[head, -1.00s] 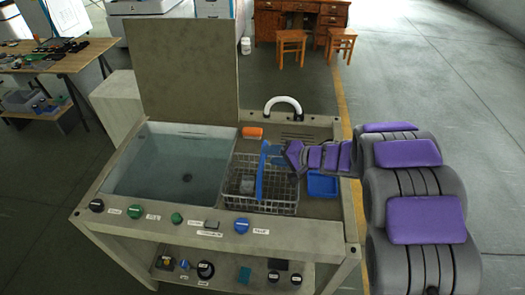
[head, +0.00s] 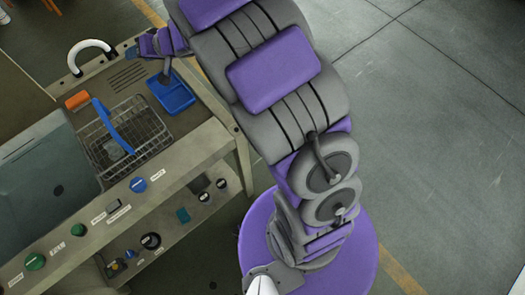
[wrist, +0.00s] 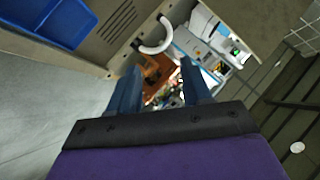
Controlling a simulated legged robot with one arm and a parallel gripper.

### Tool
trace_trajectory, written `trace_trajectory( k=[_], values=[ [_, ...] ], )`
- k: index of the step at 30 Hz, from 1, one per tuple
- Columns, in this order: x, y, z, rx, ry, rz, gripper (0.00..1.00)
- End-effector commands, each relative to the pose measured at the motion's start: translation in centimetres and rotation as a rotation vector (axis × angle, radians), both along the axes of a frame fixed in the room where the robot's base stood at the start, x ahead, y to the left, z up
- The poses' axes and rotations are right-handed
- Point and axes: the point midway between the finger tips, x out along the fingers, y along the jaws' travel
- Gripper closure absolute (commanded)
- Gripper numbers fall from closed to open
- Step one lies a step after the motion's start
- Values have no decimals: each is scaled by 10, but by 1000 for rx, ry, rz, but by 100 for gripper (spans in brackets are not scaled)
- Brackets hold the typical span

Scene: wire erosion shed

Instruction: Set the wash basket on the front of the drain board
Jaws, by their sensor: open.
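The wash basket (head: 148,137), grey wire with a raised blue handle (head: 113,127), stands right of the water basin in the head view. It rests on the front part of the drain board (head: 198,127), behind the blue knob, and looks upright. The basket is out of the wrist view.
A blue tray (head: 172,97) sits behind and right of the basket; it also shows in the wrist view (wrist: 52,18). An orange block (head: 77,100) and a white curved tap (head: 88,46) are at the back. The basin (head: 45,165) is at left. Open floor lies right.

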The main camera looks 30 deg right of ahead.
Motion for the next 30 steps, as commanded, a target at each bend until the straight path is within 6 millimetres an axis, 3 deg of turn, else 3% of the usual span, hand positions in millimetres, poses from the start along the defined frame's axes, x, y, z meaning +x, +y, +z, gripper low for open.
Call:
trace_trajectory(
  k=[1,4,8,12,15,19,24,27,30],
  values=[
    [8,-29,21,-82,-68,-86,51],
    [10,-92,45,-260,-135,-248,51],
    [-18,-167,67,-482,-121,-421,51],
    [-84,-229,73,-684,19,-532,51],
    [-145,-255,67,-789,174,-545,51],
    [-237,-261,51,-861,414,-464,51],
    [-353,-232,35,-851,682,-221,51],
    [-404,-209,31,-814,778,-70,51],
    [-437,-192,30,-781,834,42,51]
  ],
)
